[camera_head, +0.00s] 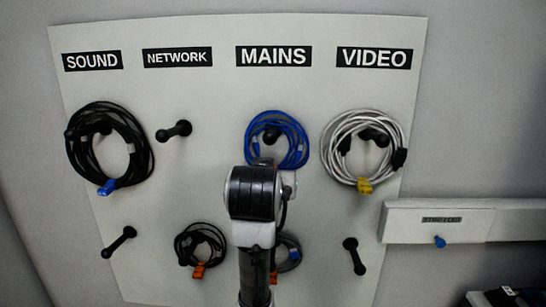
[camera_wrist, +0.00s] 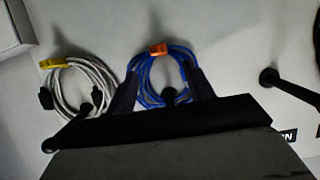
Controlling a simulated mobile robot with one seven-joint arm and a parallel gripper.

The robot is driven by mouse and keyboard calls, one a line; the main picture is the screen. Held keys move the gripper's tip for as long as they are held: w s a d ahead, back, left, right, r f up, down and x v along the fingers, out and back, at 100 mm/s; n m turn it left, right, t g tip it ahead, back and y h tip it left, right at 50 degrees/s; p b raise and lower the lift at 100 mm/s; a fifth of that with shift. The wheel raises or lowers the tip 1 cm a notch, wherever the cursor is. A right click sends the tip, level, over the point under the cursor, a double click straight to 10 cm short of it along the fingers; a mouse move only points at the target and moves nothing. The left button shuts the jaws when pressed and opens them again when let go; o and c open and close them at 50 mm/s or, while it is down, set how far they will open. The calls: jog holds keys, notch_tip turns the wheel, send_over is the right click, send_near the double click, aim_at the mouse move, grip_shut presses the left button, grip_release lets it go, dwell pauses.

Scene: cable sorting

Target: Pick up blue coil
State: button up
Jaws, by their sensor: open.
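The blue coil (camera_head: 297,139) hangs on a black peg under the MAINS label, in the upper row of the board. In the wrist view the blue coil (camera_wrist: 144,76) shows an orange tag at its top edge, with the dark peg inside the loop. My gripper (camera_wrist: 163,68) is open, with one dark finger at each side of the blue coil. The fingers overlap the coil's sides in the picture; I cannot tell whether they touch it. In the head view my arm covers the area just below the coil and hides the fingers and the orange tag.
A white coil (camera_head: 329,148) with a yellow tag hangs to the right, under VIDEO. A black coil (camera_head: 74,165) hangs under SOUND. Bare pegs (camera_head: 174,132) stick out, and a white ledge (camera_head: 490,230) is at right.

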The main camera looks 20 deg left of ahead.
jog(key=p+x, duration=0.3)
jog(key=x, duration=0.5)
jog(key=shift+r, duration=0.25)
jog(key=shift+d, duration=0.1)
jog(key=c, duration=1.1)
jog(key=shift+r, duration=0.15)
jog(key=v, duration=0.5)
jog(key=r+v, duration=0.1)
jog(key=v, duration=0.9)
jog(key=shift+d+r, duration=0.1)
jog(key=shift+r, duration=0.25)
